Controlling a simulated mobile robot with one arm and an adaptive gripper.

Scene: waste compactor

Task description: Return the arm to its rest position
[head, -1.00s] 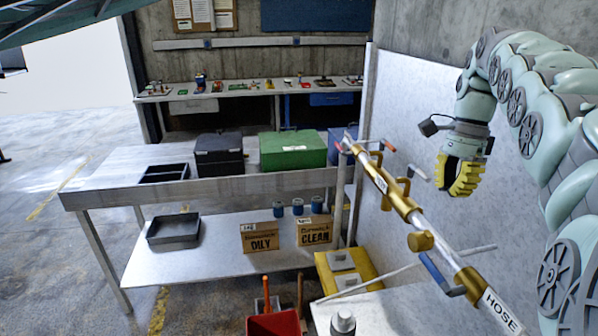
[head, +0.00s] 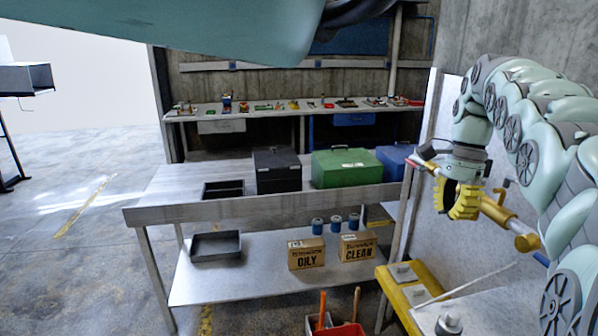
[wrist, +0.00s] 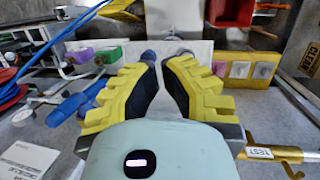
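My gripper (head: 464,198), with ribbed yellow fingers and dark inner pads, hangs at the end of my raised pale green arm on the right in the head view. It points down in front of the white panel, and the brass pipe shows behind it. In the wrist view my gripper (wrist: 160,66) has its two fingers leaning towards each other at the tips. A narrow gap shows between them with nothing held in it. They are partly open. My arm curves up and back to the right edge in the head view.
The brass pipe (head: 524,241) runs along the white panel (head: 437,124) near my gripper. A metal workbench (head: 285,203) with black (head: 277,178), green (head: 345,170) and blue cases stands left of it. Open floor (head: 75,215) lies at left.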

